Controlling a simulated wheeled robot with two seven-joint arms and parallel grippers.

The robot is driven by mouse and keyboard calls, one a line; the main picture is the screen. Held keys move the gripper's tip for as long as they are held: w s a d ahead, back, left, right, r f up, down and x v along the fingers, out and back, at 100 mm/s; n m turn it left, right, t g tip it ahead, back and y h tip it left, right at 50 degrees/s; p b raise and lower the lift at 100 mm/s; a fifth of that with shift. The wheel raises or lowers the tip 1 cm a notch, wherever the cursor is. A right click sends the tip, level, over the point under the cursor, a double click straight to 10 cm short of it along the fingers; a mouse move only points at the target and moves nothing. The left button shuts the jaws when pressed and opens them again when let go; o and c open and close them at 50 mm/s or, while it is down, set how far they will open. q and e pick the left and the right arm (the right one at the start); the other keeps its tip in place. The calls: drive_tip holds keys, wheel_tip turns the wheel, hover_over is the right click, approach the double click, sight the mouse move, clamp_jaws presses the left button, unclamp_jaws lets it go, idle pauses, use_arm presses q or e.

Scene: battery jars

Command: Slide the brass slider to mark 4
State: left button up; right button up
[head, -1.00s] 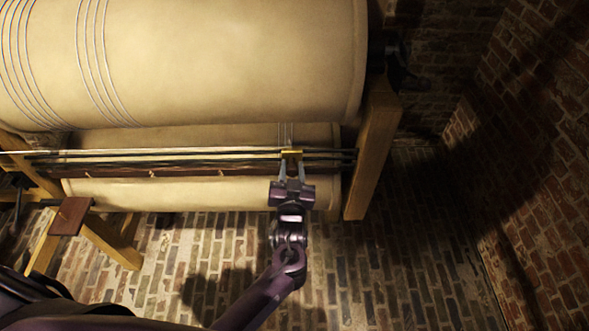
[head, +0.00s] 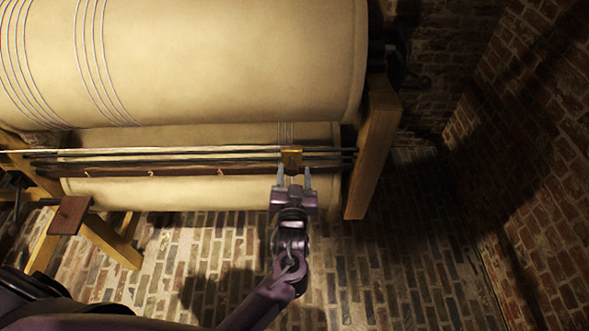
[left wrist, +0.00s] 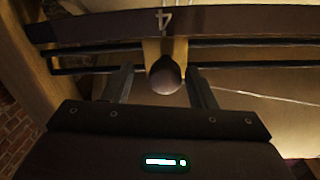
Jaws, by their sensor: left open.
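The brass slider (head: 291,156) sits on the dark rods near their right end, by the wooden post. In the left wrist view the brass slider (left wrist: 180,50) has a round dark knob (left wrist: 166,75) facing me. The white mark 4 (left wrist: 163,20) on the dark strip lines up with the slider's middle there. Marks 1, 2 and 3 (head: 220,172) show on the strip (head: 185,172) to the left in the head view. My left gripper (head: 294,174) is open just in front of the slider, one finger on each side of the knob, with gaps visible. My right gripper is not in view.
A large cream drum (head: 230,60) with wire windings fills the upper left, a second roller (head: 200,190) below it. A wooden post (head: 372,150) stands right of the slider. Brick floor is open in front, and a brick wall (head: 540,150) rises at right.

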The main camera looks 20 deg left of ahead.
use_arm(q)
drive_tip(key=v, duration=0.6)
drive_tip(key=shift+d+b, duration=0.2)
drive_tip(key=shift+b, duration=0.1)
drive_tip(key=s+a+f+m+g+h, duration=0.15)
drive_tip(key=s+f+g, duration=0.35)
drive_tip(key=f, duration=0.9)
drive_tip(key=s+a+f+m+g+h, duration=0.15)
drive_tip(key=s+f, duration=0.45)
drive_tip(key=f, duration=0.8)
drive_tip(key=s+a+f+g, duration=0.2)
drive_tip(key=s+f, duration=0.3)
drive_tip(key=s, duration=0.4)
drive_tip(key=s+a+f+g, duration=0.3)
drive_tip(key=s+f, duration=0.3)
drive_tip(key=s, duration=0.3)
drive_tip(key=s+a+f+g+h, duration=0.1)
drive_tip(key=s+a+f+g, duration=0.2)
drive_tip(key=s, duration=0.7)
wheel_tip(320, 180, down, 3)
drive_tip(key=shift+a+r+g, duration=0.1)
drive_tip(key=shift+a+g, duration=0.05)
drive_tip(key=shift+g, duration=0.9)
